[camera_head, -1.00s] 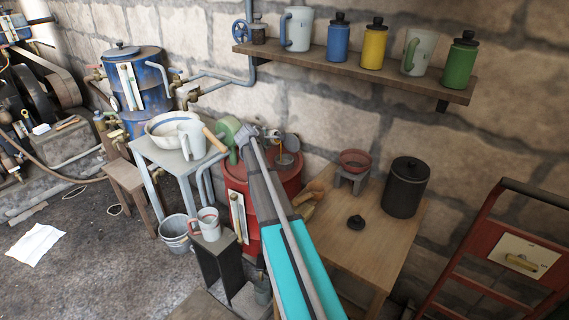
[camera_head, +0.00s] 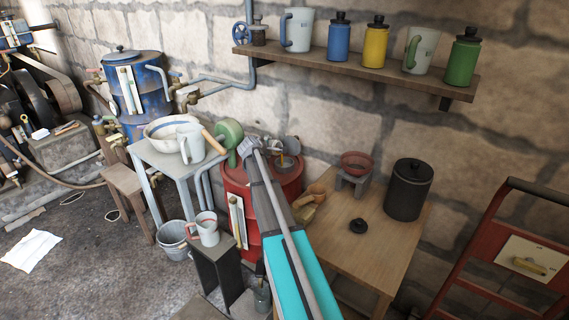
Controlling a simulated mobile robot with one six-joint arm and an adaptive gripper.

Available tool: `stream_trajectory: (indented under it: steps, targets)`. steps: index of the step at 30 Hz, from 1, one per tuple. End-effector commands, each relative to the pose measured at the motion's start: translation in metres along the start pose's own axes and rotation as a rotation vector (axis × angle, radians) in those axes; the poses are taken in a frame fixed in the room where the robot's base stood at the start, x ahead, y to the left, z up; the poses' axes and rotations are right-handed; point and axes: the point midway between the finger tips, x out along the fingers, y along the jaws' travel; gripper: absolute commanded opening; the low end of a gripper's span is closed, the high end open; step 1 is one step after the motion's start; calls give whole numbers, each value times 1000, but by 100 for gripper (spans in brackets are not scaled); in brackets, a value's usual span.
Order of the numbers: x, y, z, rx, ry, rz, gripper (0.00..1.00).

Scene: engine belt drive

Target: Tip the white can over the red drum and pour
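The red drum (camera_head: 262,182) stands in the middle, partly hidden by my arm. My gripper (camera_head: 250,146) is above the drum's top; its fingers are too small and covered to read. A green round vessel (camera_head: 229,134) with a wooden handle is just left of it; I cannot tell whether it is held. A small grey round part and a yellow patch show over the drum top, right of the gripper. A white can (camera_head: 190,143) with a handle stands upright on the grey table (camera_head: 165,160), left of the drum, in front of a white basin (camera_head: 162,127).
A wooden table (camera_head: 365,240) at right holds a black canister (camera_head: 409,189), a black lid and a red bowl on a stand. A shelf (camera_head: 355,68) above holds jugs and jars. A white mug (camera_head: 207,229) sits on a dark stand. A red hand truck (camera_head: 500,250) is far right.

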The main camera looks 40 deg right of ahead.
Motion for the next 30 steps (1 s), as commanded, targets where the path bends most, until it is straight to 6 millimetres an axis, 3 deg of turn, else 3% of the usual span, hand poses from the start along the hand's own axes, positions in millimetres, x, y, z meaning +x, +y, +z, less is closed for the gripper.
stream_trajectory:
  steps: [30]
  targets:
    - [-5, 2, 8, 75, 38, 32, 25]
